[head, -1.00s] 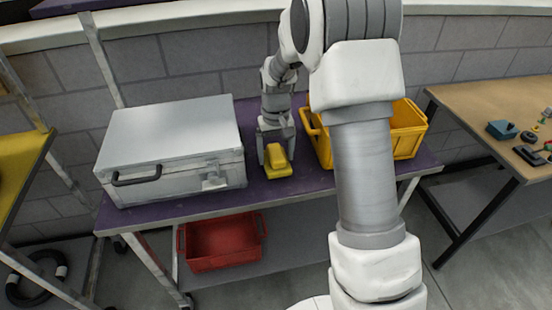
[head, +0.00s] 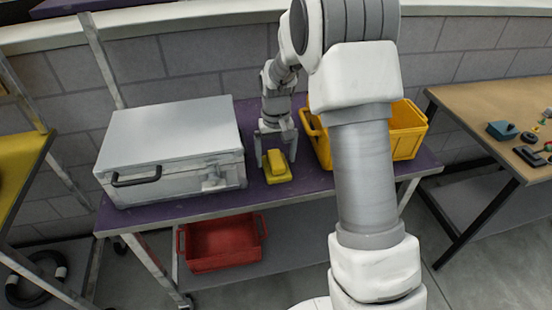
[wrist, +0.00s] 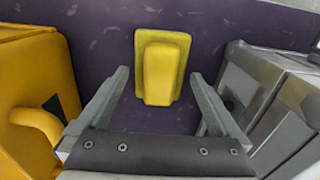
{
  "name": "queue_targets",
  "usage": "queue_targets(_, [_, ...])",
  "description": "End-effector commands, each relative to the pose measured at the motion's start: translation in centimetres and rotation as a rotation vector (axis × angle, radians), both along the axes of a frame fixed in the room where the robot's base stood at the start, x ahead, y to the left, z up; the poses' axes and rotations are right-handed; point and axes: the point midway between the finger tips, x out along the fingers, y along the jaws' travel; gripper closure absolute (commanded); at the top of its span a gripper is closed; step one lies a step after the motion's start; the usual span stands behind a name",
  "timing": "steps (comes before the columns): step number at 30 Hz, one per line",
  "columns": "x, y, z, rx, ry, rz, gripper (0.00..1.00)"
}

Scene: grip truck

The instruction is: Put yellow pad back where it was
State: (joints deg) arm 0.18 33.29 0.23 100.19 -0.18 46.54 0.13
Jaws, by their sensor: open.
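The yellow pad (head: 276,166) lies on the purple top of the cart (head: 320,183), between the silver case and the yellow crate. It has a flat base and a raised block. My gripper (head: 276,157) is open, with its fingers apart on either side of the pad in the head view. In the wrist view the pad (wrist: 161,67) lies ahead of the open fingers of my gripper (wrist: 160,80), clear of both.
The silver case (head: 170,145) stands left of the pad and the yellow crate (head: 408,130) right. A red bin (head: 222,245) sits on the lower shelf. A brown workbench (head: 490,95) with small items is at the right.

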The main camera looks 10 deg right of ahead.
Motion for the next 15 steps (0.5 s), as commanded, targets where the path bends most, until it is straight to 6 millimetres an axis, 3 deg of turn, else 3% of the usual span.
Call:
queue_targets(9, [0.1,0.0,7.1,0.0,-0.005,0.0,0.0])
queue_targets(15, [0.1,0.0,10.1,0.0,-0.003,0.0,0.0])
